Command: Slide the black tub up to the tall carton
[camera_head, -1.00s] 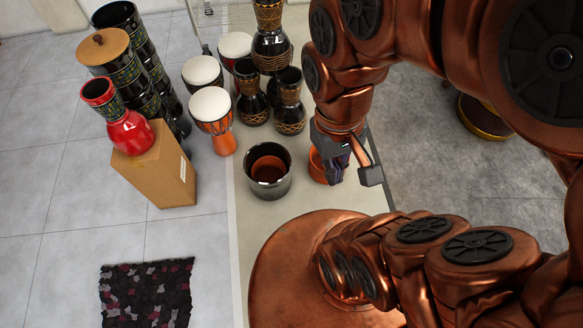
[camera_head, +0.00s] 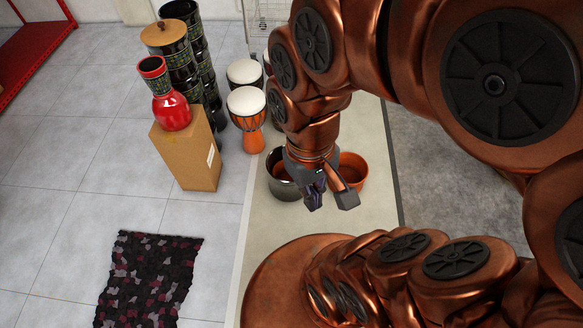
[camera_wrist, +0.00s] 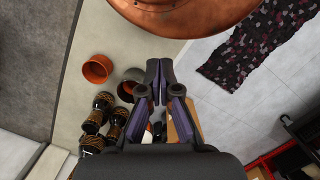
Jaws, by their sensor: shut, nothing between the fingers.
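The black tub (camera_head: 281,183) is a glossy round pot on the pale strip, partly hidden by my gripper in the head view. Part of it also shows in the wrist view (camera_wrist: 132,80), left of the fingers. The tall carton (camera_head: 187,153) is a brown box standing to the left of the tub, with a clear gap between them. A red goblet drum (camera_head: 171,110) stands on the carton. My gripper (camera_head: 313,204) is shut and empty, pointing down at the right front of the tub. I cannot tell whether it touches the tub.
An orange pot (camera_head: 352,172) stands close to the right of the tub. An orange drum with a white head (camera_head: 247,117) and other drums stand behind. Tall black drums (camera_head: 181,62) stand behind the carton. A dark patterned rug (camera_head: 150,280) lies at front left.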

